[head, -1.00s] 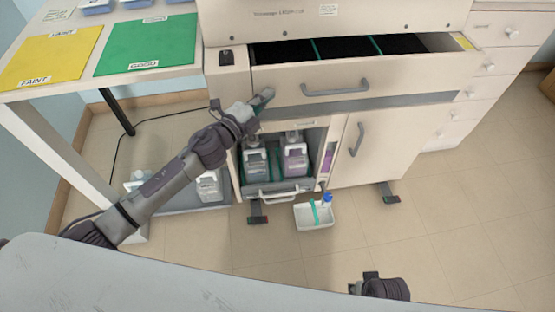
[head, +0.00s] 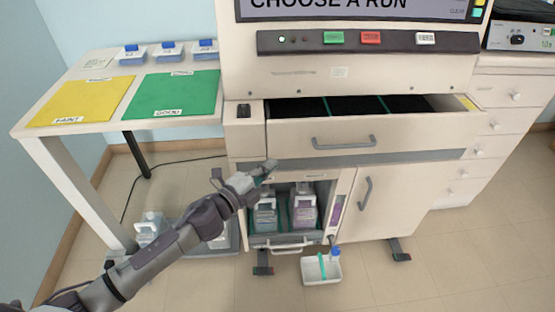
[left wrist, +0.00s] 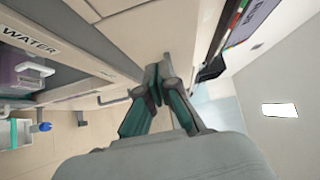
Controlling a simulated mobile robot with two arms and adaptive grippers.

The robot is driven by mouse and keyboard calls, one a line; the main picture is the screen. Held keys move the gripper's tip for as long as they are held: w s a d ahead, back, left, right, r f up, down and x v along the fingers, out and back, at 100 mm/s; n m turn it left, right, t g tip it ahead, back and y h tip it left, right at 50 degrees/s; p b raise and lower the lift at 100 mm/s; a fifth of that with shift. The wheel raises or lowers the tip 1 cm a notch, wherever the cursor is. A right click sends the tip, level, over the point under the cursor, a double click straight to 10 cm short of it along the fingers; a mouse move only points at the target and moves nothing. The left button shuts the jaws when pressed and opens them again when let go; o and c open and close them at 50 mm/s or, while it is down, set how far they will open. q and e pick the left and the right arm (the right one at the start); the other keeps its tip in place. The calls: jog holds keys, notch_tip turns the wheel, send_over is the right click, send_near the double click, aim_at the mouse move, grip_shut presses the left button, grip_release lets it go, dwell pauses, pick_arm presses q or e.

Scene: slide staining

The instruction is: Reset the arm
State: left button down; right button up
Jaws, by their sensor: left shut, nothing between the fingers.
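My left gripper (head: 268,168) is shut and empty in the head view, in front of the staining machine (head: 350,80), just below its open top drawer (head: 295,138). The left wrist view shows its fingertips (left wrist: 155,72) together, with the drawer fronts behind them. My right gripper is not in view.
An open lower bay (head: 283,240) holds two bottles (head: 265,217) (head: 304,211). A white tray (head: 322,270) lies on the floor below. At left, a table carries a yellow mat (head: 82,102), a green mat (head: 174,95) and blue-topped boxes (head: 168,48). The floor at right is clear.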

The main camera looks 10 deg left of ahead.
pick_arm(q)
jog(key=shift+v, duration=2.95)
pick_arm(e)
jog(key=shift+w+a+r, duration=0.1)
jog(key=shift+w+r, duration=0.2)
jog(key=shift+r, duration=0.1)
